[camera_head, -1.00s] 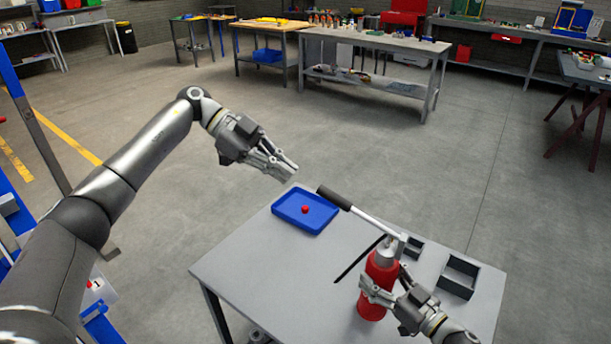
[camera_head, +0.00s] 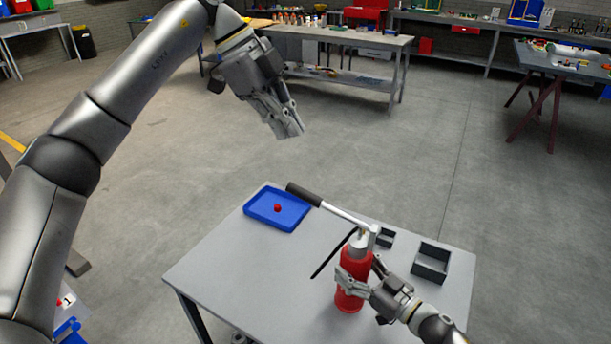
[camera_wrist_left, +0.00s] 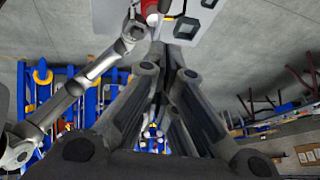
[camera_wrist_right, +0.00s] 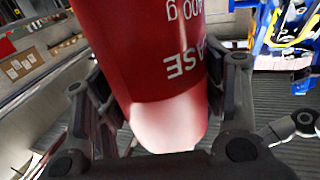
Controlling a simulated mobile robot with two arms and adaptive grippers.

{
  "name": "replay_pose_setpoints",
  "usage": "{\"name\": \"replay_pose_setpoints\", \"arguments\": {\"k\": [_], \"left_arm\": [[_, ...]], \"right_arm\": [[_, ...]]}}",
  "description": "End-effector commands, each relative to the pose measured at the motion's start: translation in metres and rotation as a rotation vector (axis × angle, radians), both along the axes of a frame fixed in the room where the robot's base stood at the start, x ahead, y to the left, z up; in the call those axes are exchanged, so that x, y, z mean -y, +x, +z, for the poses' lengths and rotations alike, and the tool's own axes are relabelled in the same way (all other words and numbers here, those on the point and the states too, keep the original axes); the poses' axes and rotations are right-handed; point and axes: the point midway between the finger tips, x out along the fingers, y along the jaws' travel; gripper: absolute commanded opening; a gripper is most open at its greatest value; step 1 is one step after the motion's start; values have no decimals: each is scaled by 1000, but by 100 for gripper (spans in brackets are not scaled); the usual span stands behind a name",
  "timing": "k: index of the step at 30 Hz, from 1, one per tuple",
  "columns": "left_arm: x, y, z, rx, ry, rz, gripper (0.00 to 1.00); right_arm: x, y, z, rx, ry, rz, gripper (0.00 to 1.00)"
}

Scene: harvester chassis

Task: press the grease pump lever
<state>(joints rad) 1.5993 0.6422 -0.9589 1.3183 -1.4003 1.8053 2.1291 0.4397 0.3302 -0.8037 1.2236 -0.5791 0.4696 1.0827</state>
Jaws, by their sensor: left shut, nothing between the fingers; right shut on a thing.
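The red grease pump (camera_head: 351,283) stands upright on the grey table, and its red body with white lettering fills the middle of the right wrist view (camera_wrist_right: 160,60). Its lever (camera_head: 335,210) slants up to the left from the pump head and ends in a black grip above the table near the blue tray. My right gripper (camera_head: 357,285) is shut around the pump body from the right. My left gripper (camera_head: 291,131) is shut and empty, raised well above the lever's grip and apart from it, fingers pointing down to the right.
A blue tray (camera_head: 262,221) with a small red ball (camera_head: 277,208) lies at the table's back left. Two dark open boxes, a small one (camera_head: 385,238) and a larger one (camera_head: 431,263), sit right of the pump. A thin black hose (camera_head: 331,256) lies left of it. Workbenches stand far behind.

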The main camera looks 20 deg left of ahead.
Motion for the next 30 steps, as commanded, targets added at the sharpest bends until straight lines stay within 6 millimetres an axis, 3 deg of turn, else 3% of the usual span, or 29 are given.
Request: {"name": "replay_pose_setpoints", "arguments": {"k": [8, 18, 24, 30], "left_arm": [[13, 2, -26, -4, -1, -2, 0], [46, 8, -90, -4, -2, -4, 0], [37, 15, -116, -2, -3, 1, 0], [33, 18, -125, 0, -2, 0, 0]], "right_arm": [[1, 1, 1, 2, -1, -2, 0], [1, 1, 1, 2, -1, -2, 0], [1, 1, 1, 2, -1, -3, 0], [1, 1, 1, 2, -1, -3, 0]]}}
